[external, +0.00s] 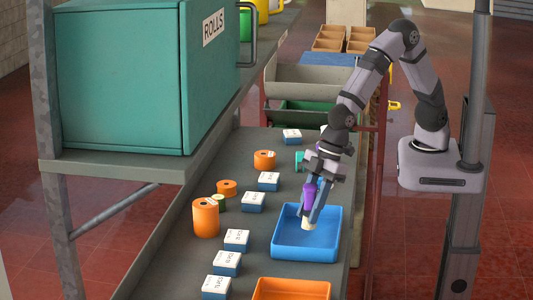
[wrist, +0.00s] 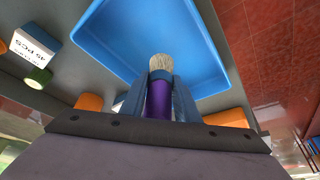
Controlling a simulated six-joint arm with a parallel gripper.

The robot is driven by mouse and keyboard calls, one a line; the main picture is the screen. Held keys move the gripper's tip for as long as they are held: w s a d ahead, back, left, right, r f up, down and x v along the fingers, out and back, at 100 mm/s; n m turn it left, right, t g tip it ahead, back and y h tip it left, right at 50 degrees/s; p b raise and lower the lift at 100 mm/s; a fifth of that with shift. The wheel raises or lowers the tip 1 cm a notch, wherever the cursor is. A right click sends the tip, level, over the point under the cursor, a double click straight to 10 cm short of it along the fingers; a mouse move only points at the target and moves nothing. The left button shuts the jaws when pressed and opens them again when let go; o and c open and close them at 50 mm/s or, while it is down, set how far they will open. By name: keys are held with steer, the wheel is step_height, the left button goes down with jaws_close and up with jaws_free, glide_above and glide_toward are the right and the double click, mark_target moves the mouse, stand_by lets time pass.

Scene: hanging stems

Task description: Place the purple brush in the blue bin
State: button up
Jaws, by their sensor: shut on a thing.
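The purple brush (external: 309,196) is held between the fingers of my gripper (external: 316,200), bristles pointing down, above the blue bin (external: 278,244). In the wrist view the brush's purple handle (wrist: 159,98) sits between the two blue-grey fingers, with pale bristles (wrist: 160,63) at its far end. My gripper (wrist: 160,95) is shut on it. The blue bin (wrist: 190,25) lies beyond the bristles in the wrist view and looks empty. I cannot tell whether the bristle tip touches the bin floor.
An orange bin (external: 290,289) stands in front of the blue bin. Several small white-and-blue boxes (external: 237,238) and orange rolls (external: 206,217) line the left of the shelf. A teal cabinet (external: 120,80) stands at the upper left. A metal post (external: 478,80) is at the right.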

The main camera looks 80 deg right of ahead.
steer(key=shift+f+p, duration=0.35)
steer(key=shift+f, duration=1.2)
steer(key=shift+f, duration=0.15)
steer(key=o, duration=1)
steer(key=shift+o, duration=0.2)
steer(key=shift+v, duration=0.8)
steer(key=b+v, duration=0.2)
steer(key=v, duration=0.8)
steer(key=shift+r, duration=0.35)
